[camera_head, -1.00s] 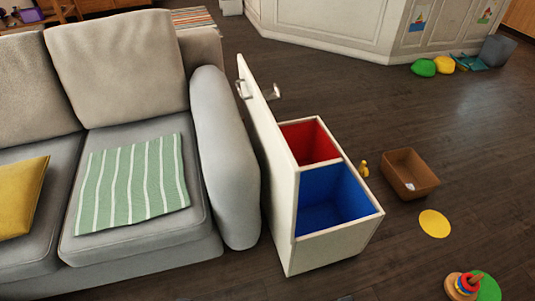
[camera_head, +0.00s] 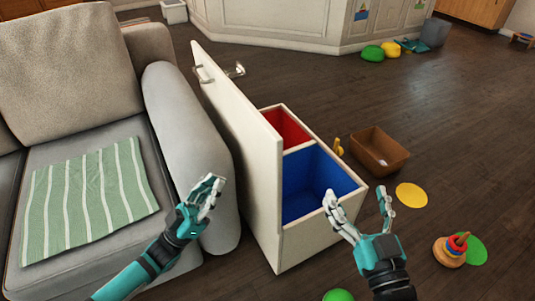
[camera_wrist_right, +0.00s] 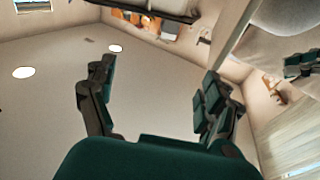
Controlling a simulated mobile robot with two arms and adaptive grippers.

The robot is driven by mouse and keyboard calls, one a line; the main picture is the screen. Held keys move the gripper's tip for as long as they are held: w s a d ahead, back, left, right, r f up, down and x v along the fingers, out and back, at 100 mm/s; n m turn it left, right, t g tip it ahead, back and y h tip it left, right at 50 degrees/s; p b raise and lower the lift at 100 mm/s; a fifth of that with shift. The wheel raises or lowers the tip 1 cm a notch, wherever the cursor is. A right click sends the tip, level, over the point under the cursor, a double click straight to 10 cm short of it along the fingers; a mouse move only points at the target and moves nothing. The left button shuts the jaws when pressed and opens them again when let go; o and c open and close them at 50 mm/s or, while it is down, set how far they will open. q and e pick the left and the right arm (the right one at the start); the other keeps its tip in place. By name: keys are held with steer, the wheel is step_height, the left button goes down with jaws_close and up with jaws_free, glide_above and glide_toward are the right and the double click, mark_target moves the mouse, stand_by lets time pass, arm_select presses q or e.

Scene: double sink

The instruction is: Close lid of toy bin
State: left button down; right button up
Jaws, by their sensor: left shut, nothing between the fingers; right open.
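The white toy bin (camera_head: 325,241) stands beside the sofa. Its lid (camera_head: 236,125) is open and stands upright along the bin's left side, with metal handles (camera_head: 234,70) near its far top end. The inside shows a red compartment (camera_head: 285,128) and a blue compartment (camera_head: 313,182), both looking empty. My left gripper (camera_head: 212,188) is shut and empty, in front of the sofa arm and left of the lid. My right gripper (camera_head: 358,203) is open and empty, overlapping the bin's near right corner in view. The right wrist view shows its spread fingers (camera_wrist_right: 155,85) with nothing between them.
The grey sofa (camera_head: 180,110) with a striped green cloth (camera_head: 88,200) is close on the left. A brown box (camera_head: 378,152), a yellow disc (camera_head: 411,195) and a ring stacker (camera_head: 450,250) lie on the floor to the right. Open floor (camera_head: 470,130) extends beyond them.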

arm_select(q)
steer(key=w+d+r+m+g+h+b, duration=0.1)
steer(key=w+d+r, duration=0.3)
steer(key=d+r, duration=0.4)
steer(key=shift+w+d+r+m+g+h, duration=0.25)
steer(key=shift+w+d+m+g+h, duration=0.2)
steer(key=shift+h, duration=0.45)
arm_select(e)
step_height(320, 180, up, 7)
steer(key=s+t+y, duration=0.1)
steer(key=s+t, duration=0.1)
steer(key=t, duration=0.2)
steer(key=shift+s, duration=0.35)
